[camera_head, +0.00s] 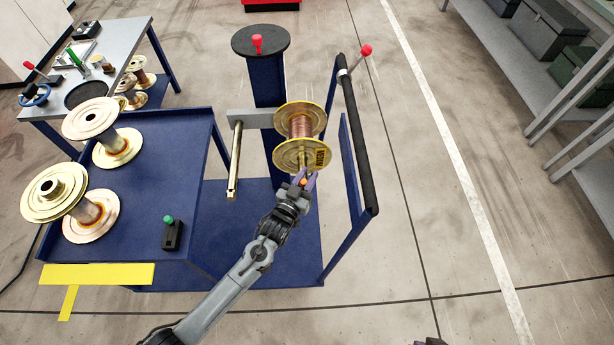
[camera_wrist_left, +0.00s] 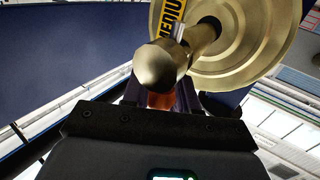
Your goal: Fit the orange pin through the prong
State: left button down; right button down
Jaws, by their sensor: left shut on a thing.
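The copper-wound spool (camera_head: 300,127) with gold flanges sits on a brass prong (camera_head: 304,165) of the blue carousel. In the left wrist view the prong's rounded end (camera_wrist_left: 158,66) points at the camera, in front of the spool's flange (camera_wrist_left: 255,35). My left gripper (camera_head: 306,180) is shut on the orange pin (camera_head: 303,183) at the prong's front end. Only a bit of the pin (camera_wrist_left: 160,99) shows between the fingers, just under the prong end. A small dark part at the head view's bottom edge may be my right gripper (camera_head: 431,342).
An empty brass prong (camera_head: 234,165) hangs left of the spool. A black handle bar (camera_head: 357,140) with a red-knobbed lever (camera_head: 365,51) stands at right. A blue cart (camera_head: 165,150) at left carries two spools and a green-button box (camera_head: 172,233). Floor at right is clear.

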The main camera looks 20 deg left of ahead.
pick_arm(q)
jog(key=shift+f, duration=0.5)
jog(key=c, duration=0.8)
grip_release()
jog(key=shift+s, duration=0.1)
jog(key=shift+s, duration=0.25)
jog(key=s+a+p, duration=0.1)
jog(key=s+p, duration=0.1)
jog(key=s, duration=0.8)
jog(key=shift+a, duration=0.1)
jog(key=shift+c, duration=0.3)
